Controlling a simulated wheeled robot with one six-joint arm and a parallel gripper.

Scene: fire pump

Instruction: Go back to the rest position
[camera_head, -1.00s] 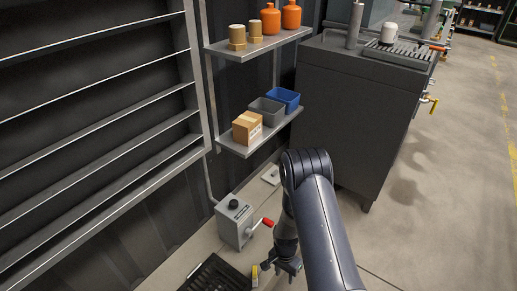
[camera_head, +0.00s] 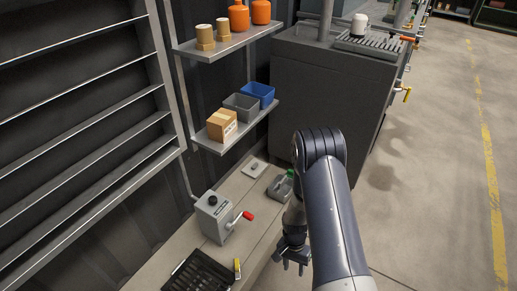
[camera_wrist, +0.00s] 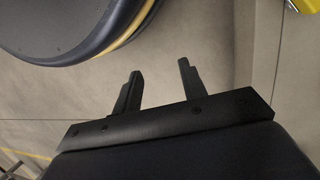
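My gripper (camera_head: 292,256) hangs at the end of my dark blue-grey arm, at the lower middle of the head view, to the right of the bench edge. In the wrist view my gripper (camera_wrist: 157,85) has its two black fingers apart with nothing between them. Bare floor shows behind the fingers.
A grey box with a red-handled crank (camera_head: 216,217) stands on the bench (camera_head: 232,190) to the left. A black grate (camera_head: 198,275), a small yellow item (camera_head: 237,268) and a grey-green can (camera_head: 281,186) are there too. A dark cabinet (camera_head: 325,95) stands behind my arm. Floor at right is clear.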

